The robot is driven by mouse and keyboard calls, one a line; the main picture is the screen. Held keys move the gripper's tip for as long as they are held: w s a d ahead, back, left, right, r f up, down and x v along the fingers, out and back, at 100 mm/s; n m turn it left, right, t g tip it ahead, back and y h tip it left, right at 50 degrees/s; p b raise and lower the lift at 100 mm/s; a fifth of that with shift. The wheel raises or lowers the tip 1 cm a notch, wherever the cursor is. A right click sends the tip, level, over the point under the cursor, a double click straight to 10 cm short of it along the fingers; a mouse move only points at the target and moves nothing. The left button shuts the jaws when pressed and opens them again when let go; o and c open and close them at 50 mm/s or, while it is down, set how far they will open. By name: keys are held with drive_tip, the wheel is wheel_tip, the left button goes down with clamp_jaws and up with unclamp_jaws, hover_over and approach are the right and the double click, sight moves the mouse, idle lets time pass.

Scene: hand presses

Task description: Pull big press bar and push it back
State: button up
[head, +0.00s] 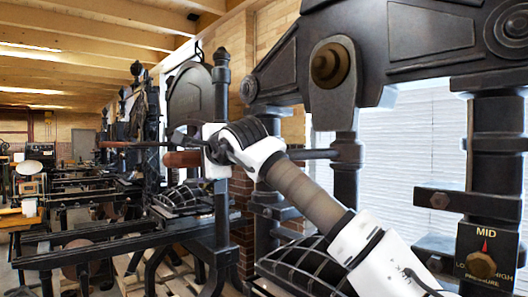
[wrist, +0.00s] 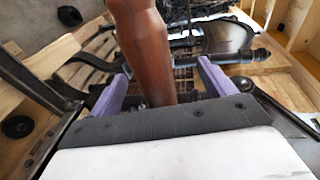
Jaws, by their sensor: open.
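The big press (head: 420,45) fills the right of the head view. Its dark metal bar (head: 315,154) runs left from the near column towards a brown wooden handle (head: 182,159). In the wrist view the handle (wrist: 140,45) comes down from the top edge and passes between the two purple fingers of my gripper (wrist: 162,70). My gripper is open, with a gap between the handle and each finger. In the head view my white wrist hides the joint between bar and handle.
A pressure dial plate (head: 485,255) reading MID is at the right on the press. A second dark press (head: 190,100) stands behind, with more presses in a row and long rails (head: 110,250) at left. A white slatted blind is behind the big press.

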drive_tip(key=b+v, duration=0.2)
drive_tip(key=v, duration=0.7)
idle(0.4)
idle(0.5)
